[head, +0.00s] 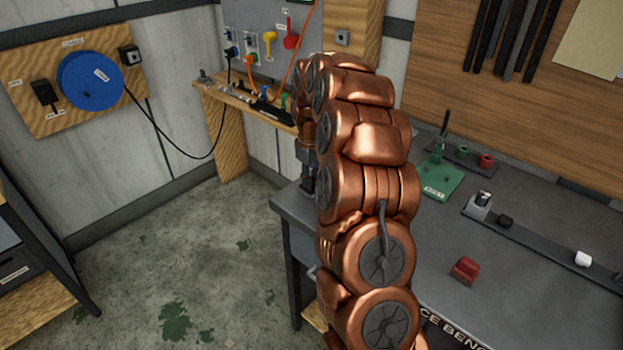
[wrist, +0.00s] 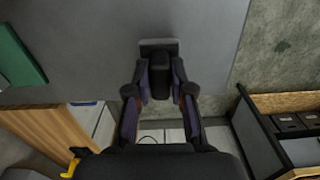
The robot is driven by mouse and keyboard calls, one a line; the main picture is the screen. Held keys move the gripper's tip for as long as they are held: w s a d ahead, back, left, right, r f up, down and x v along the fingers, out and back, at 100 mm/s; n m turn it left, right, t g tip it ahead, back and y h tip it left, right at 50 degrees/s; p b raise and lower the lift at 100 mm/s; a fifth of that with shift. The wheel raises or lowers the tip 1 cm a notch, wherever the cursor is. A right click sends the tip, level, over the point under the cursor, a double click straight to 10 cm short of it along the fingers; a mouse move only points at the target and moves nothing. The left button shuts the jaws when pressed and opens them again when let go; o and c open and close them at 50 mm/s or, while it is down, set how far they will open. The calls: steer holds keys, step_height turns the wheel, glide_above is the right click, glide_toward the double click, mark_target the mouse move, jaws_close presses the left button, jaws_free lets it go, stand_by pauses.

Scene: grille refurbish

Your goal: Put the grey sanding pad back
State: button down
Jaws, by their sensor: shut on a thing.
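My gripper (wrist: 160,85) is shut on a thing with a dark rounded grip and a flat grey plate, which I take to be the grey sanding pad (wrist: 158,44). In the wrist view the pad shows between the fingertips, over the grey bench top (wrist: 90,45) near its edge. I cannot tell how high it is above the bench. In the head view my copper arm covers most of the gripper (head: 307,180), and the pad cannot be made out there.
On the bench in the head view are a red block (head: 465,268), a dark strip (head: 540,243) bearing a metal piece (head: 478,205), a black block (head: 505,220) and a white block (head: 583,259), and a green base (head: 440,180). Open floor (head: 190,270) lies left of the bench.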

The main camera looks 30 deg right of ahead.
steer(key=shift+f, duration=0.15)
steer(key=c, duration=0.9)
jaws_free()
steer(key=shift+c, duration=0.2)
step_height(320, 180, up, 12)
steer(key=shift+a, duration=0.1)
